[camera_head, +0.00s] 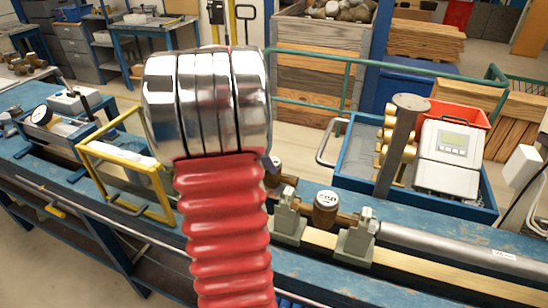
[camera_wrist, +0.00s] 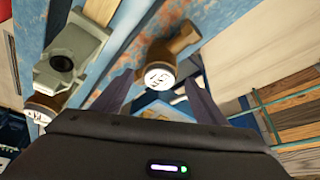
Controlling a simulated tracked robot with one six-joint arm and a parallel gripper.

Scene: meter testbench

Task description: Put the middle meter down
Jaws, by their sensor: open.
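In the wrist view, a brown meter with a white dial (camera_wrist: 160,77) stands on the worn blue bench, between and just beyond the fingertips of my gripper (camera_wrist: 160,92). The fingers are apart, one on each side of it; I cannot tell whether either touches it. A second brown meter (camera_wrist: 42,108) shows at the left, beside a grey clamp (camera_wrist: 72,58). In the head view, one brown meter (camera_head: 326,207) sits between two grey-green clamps. Another brown meter part (camera_head: 282,180) shows just behind my red arm, which hides most of my gripper.
A blue tray (camera_head: 352,172) holds brass parts, a red bin (camera_head: 462,112) and a white device (camera_head: 448,155). A grey post (camera_head: 399,145) rises in front of it. A yellow frame (camera_head: 125,172) stands at left. A long grey pipe (camera_head: 455,252) runs right from the clamps.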

